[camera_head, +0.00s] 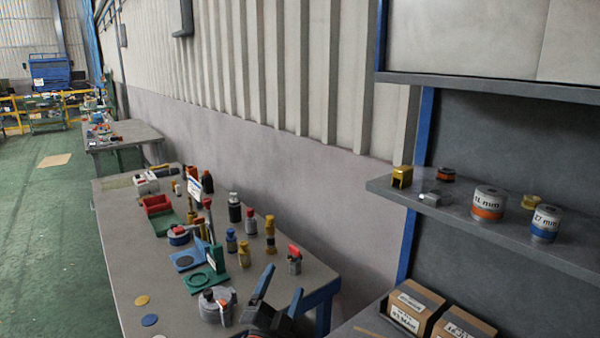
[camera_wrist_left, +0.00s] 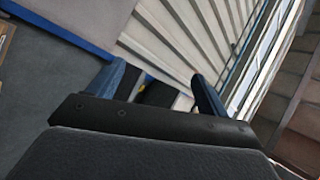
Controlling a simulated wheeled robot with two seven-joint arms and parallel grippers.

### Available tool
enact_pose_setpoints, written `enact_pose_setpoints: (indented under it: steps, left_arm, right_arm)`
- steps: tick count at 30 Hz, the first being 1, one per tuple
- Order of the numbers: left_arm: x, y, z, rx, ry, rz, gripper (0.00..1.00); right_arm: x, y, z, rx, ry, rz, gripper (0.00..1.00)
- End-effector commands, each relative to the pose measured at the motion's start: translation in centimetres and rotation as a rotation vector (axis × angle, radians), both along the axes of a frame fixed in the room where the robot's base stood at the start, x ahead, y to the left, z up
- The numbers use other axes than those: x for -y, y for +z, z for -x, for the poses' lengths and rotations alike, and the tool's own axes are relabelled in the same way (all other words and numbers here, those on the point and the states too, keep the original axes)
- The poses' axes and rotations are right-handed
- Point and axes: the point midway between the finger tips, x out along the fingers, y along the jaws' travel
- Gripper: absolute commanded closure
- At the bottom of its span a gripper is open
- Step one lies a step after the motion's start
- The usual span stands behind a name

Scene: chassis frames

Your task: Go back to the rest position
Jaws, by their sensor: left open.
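My left gripper (camera_head: 278,294) shows at the bottom middle of the head view, over the near right corner of the workbench. Its two dark fingers with blue edges stand apart, and nothing is visible between them. In the left wrist view the fingers of the left gripper (camera_wrist_left: 158,90) also stand apart, with the ribbed wall behind them. My right gripper is in neither view.
The workbench (camera_head: 122,238) holds bottles, coloured stands, a red bin (camera_head: 157,204) and a grey round part (camera_head: 214,306) near my left gripper. A shelf (camera_head: 480,225) with labelled cylinders stands at right, with cardboard boxes (camera_head: 412,309) below.

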Motion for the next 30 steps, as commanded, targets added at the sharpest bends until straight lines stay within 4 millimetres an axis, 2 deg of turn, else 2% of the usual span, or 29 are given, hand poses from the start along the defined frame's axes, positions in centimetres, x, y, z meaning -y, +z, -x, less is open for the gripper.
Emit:
enact_pose_setpoints:
  steps: [1, 3, 8, 11, 15, 18, 22, 30]
  left_arm:
    - [-1.6, -2.3, 0.3, -0.098, 0.034, 0.046, 0.22]
    - [-3.8, -5.2, 0.7, -0.232, 0.082, 0.109, 0.22]
    - [-8.2, -12.5, 3.2, -0.540, 0.191, 0.242, 0.22]
    - [-10.6, -17.0, 5.9, -0.732, 0.258, 0.318, 0.22]
    - [-13.4, -22.9, 11.0, -1.001, 0.353, 0.413, 0.22]
    - [-14.8, -26.1, 14.9, -1.169, 0.411, 0.465, 0.22]
    - [-15.9, -28.7, 18.9, -1.325, 0.468, 0.507, 0.22]
    - [-17.1, -31.4, 25.0, -1.541, 0.545, 0.556, 0.22]
  right_arm:
    - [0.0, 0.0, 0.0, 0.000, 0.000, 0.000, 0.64]
    - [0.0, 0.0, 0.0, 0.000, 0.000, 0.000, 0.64]
    - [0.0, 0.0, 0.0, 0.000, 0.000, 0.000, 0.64]
    - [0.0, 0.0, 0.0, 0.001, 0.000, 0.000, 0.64]
    - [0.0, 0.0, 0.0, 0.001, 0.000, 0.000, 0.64]
    - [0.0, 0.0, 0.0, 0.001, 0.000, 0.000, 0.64]
    - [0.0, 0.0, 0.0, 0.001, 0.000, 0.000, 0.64]
    - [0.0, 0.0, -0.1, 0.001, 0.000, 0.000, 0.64]
